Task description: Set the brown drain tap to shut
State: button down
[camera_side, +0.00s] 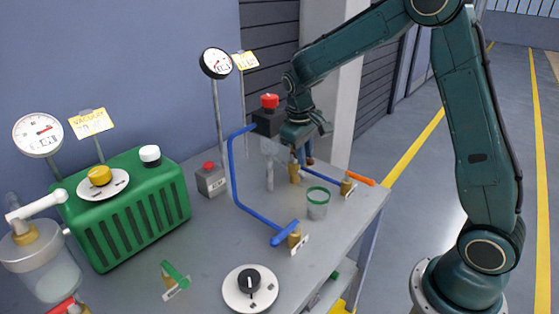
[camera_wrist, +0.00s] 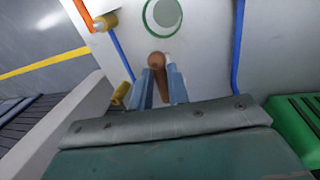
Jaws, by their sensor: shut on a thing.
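The brown drain tap (camera_wrist: 157,59) shows in the wrist view as a rounded brown end at the tips of my fingers. My gripper (camera_wrist: 163,72) is shut on it, with one blue-grey finger on each side. In the side view my gripper (camera_side: 302,155) reaches down at the back right of the bench. Only a small brown bit of the tap (camera_side: 310,161) shows there, beside a brass fitting (camera_side: 294,174). The fingers hide most of the handle, so I cannot tell its exact angle.
A clear cup with a green rim (camera_side: 317,198) stands close in front. An orange-handled tap (camera_side: 360,178) is to the right, a blue-handled tap (camera_side: 285,233) nearer the front. Blue pipes (camera_side: 245,205) run between. A black box with a red button (camera_side: 268,118) stands behind.

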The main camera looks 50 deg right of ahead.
jog(key=a+m, duration=0.1)
jog(key=m, duration=0.3)
jog(key=w+a+m+g, duration=0.1)
jog(key=m, duration=0.2)
jog(key=w+a+m+y, duration=0.1)
jog(key=m, duration=0.3)
jog(key=shift+w+r+m+g, duration=0.1)
jog(key=shift+w+m+g, duration=0.1)
jog(key=shift+m+g, duration=0.15)
dwell(0.4)
jog(key=c, duration=1.3)
grip_release()
jog(key=shift+c, duration=0.2)
jog(key=shift+r, duration=0.1)
notch_tip(320, 180, up, 7)
jog(key=w, duration=0.1)
jog(key=shift+w+a, duration=0.15)
jog(key=shift+a, duration=0.25)
